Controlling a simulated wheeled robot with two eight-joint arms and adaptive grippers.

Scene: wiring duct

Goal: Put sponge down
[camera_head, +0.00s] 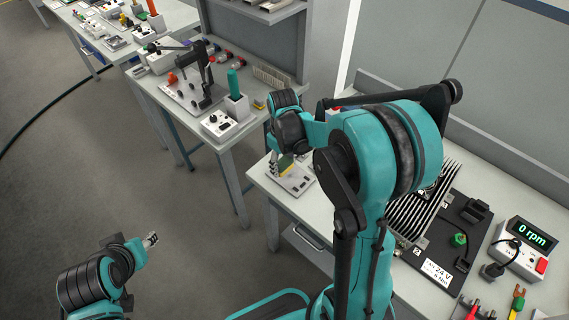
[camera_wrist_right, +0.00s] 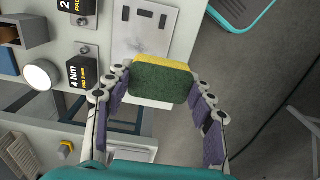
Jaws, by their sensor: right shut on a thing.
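The sponge (camera_wrist_right: 160,82), dark green with a yellow layer, sits between the fingers of my right gripper (camera_wrist_right: 158,90) in the right wrist view. The gripper is shut on it. In the head view, a small part of the sponge (camera_head: 285,163) shows below my right wrist, over a pale plate (camera_head: 297,183) at the left end of the workbench (camera_head: 268,184). In the wrist view, the sponge overlaps the near end of this plate (camera_wrist_right: 142,28); whether it touches is unclear. My left gripper (camera_head: 151,240) is low over the floor, away from the bench; its opening is too small to judge.
Labelled black blocks (camera_wrist_right: 83,75) and a round white-topped item (camera_wrist_right: 41,76) stand beside the plate. A finned black part and an rpm display (camera_head: 532,235) are further right on the bench. A second bench with a white box (camera_head: 222,124) stands close on the left.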

